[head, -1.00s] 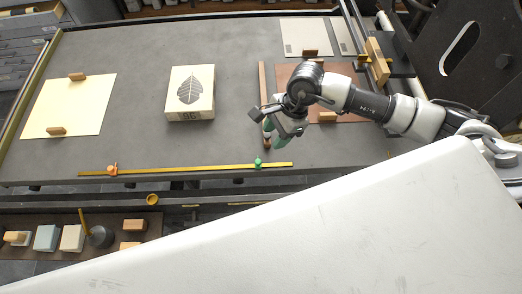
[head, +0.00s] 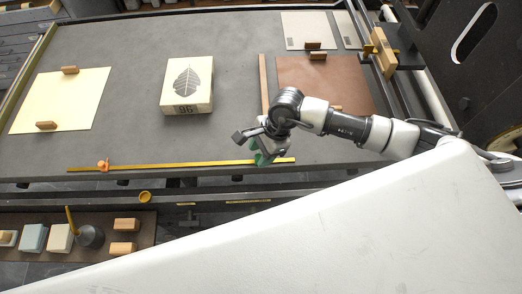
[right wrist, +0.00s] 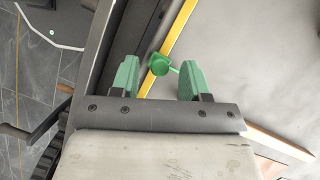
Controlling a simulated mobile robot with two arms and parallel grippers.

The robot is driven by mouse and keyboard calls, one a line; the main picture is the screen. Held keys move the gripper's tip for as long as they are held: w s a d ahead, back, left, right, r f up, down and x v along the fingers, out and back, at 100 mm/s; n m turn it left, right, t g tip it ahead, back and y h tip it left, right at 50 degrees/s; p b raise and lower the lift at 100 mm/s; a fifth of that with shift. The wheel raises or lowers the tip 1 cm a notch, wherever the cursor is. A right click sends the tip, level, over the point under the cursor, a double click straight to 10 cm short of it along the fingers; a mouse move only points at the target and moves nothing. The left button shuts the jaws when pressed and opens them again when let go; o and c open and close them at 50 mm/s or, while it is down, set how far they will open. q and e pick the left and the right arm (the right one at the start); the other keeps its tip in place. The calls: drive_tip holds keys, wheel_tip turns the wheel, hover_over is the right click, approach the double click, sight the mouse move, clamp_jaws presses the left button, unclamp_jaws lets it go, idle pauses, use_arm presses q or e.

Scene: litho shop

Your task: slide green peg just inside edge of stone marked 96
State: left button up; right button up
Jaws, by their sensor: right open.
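The pale stone block marked 96 (head: 186,88), with a leaf print on top, lies on the grey bed. A yellow bar (head: 190,165) runs along the bed's front edge. In the right wrist view the green peg (right wrist: 159,65) sits at this bar, between my right gripper's two green fingers (right wrist: 158,78). The fingers are open, with a gap showing on at least one side. In the head view my right gripper (head: 259,152) is over the bar's right part and hides the peg. My left gripper is not in view.
An orange peg (head: 103,165) sits on the bar's left part. A cream sheet (head: 65,100) lies at left, and a brown sheet (head: 325,80) at right beside a wooden strip (head: 264,85). A lower shelf (head: 85,258) holds blocks. The bed between stone and bar is clear.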

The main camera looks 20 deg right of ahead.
clamp_jaws()
drive_tip(key=w+a+b, duration=0.1)
drive_tip(key=a+b, duration=0.1)
drive_tip(key=a, duration=0.2)
drive_tip(key=w+a+b, duration=0.1)
drive_tip(key=a+b, duration=0.1)
drive_tip(key=a, duration=0.3)
drive_tip(key=w+a+b, duration=0.2)
drive_tip(key=a, duration=0.2)
drive_tip(key=shift+a+f, duration=0.15)
drive_tip(key=shift+a, duration=0.45)
unclamp_jaws()
drive_tip(key=shift+r, duration=0.2)
drive_tip(key=v, duration=1)
drive_tip(key=shift+d+r+b, duration=0.2)
drive_tip(key=shift+r+b, duration=0.1)
drive_tip(key=shift+b, duration=0.15)
